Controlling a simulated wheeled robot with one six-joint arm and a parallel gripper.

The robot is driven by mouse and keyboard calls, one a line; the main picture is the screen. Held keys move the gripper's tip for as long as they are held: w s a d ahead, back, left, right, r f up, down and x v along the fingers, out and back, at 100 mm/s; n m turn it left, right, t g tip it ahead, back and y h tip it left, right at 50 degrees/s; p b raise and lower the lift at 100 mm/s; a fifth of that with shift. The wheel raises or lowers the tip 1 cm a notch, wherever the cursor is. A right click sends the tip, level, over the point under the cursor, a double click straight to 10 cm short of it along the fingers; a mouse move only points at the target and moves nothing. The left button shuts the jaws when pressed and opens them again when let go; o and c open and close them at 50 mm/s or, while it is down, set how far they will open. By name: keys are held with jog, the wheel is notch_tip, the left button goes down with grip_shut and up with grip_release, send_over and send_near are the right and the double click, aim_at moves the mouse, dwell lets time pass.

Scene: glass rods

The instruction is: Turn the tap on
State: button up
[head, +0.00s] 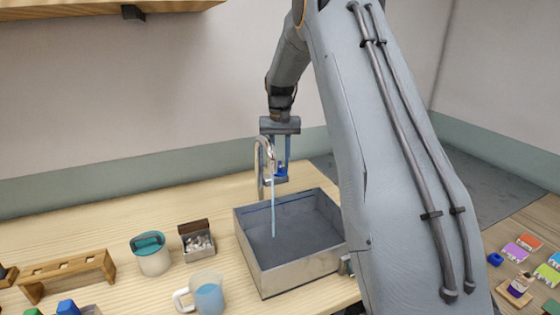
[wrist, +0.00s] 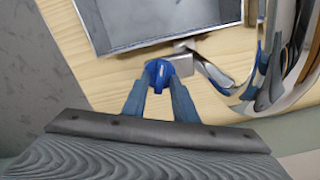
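The chrome tap (head: 261,158) stands behind the sink, its spout curving over the basin. A thin pale-blue stream of water (head: 273,212) falls from the spout into the sink (head: 262,250). My gripper (head: 280,176) points down at the tap's blue handle (head: 282,170). In the wrist view the blue handle (wrist: 158,72) lies at my fingertips, with one finger on each side. Whether both fingers press on it cannot be told. The chrome spout (wrist: 270,65) is close to the right of my fingers there. The fingers partly hide the handle in the head view.
On the wooden counter (head: 130,208) left of the sink stand a teal-lidded jar (head: 152,256), a small box of pale pieces (head: 198,243), a clear mug of blue liquid (head: 208,295) and a wooden rack (head: 68,272). A side table at right holds coloured items (head: 515,252).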

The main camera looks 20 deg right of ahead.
aim_at(280, 164)
dwell(0.3)
jog(key=shift+r+b, duration=1.45)
jog(key=shift+r, duration=2.4)
